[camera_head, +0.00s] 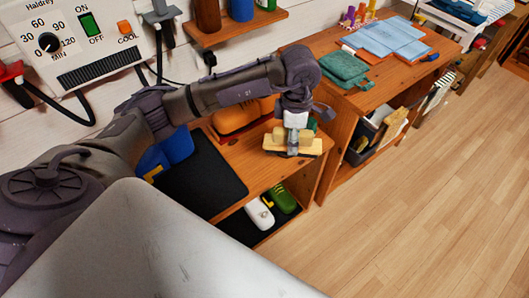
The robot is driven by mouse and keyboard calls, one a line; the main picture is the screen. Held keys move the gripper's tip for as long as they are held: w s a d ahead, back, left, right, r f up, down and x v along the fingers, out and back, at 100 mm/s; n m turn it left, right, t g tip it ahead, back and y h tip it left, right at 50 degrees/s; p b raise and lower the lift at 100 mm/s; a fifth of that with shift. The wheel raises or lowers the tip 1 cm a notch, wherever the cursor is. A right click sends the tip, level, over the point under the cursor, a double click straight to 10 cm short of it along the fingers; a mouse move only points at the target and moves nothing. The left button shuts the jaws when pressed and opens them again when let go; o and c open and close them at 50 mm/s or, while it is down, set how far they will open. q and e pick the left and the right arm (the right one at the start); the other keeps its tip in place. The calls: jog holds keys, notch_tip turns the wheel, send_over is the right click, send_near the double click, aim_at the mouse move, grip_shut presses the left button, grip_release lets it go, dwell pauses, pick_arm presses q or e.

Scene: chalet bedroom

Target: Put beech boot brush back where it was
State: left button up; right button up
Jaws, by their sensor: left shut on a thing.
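The beech boot brush (313,147), a pale yellow-tan block, is held in my left gripper (293,142). The gripper points down and its fingers are shut across the middle of the brush. The brush is over the right end of the low wooden bench (243,152), close to its front edge. I cannot tell whether it touches the wood. The fingers hide the middle of the brush. My right gripper is not in view.
A black mat (200,180) lies on the bench, with a blue item (177,146) and an orange item (232,117) behind. White (259,214) and green (284,199) items sit on the shelf below. A second desk (375,92) stands right. The floor (420,210) is clear.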

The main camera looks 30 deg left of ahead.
pick_arm(q)
notch_tip(320, 180, down, 9)
jog(key=w+a+n, duration=0.2)
jog(key=n, duration=1.1)
jog(key=shift+n, duration=0.3)
jog(key=a+f+b, duration=0.2)
jog(key=a, duration=0.1)
jog(key=a+f+b, duration=0.3)
jog(key=a, duration=0.1)
jog(key=a+f+b, duration=0.2)
jog(key=a, duration=0.2)
jog(key=shift+w+a+f, duration=0.2)
jog(key=shift+w, duration=0.2)
notch_tip(320, 180, down, 4)
jog(key=b, duration=0.3)
jog(key=shift+r, duration=0.1)
jog(key=o, duration=1.2)
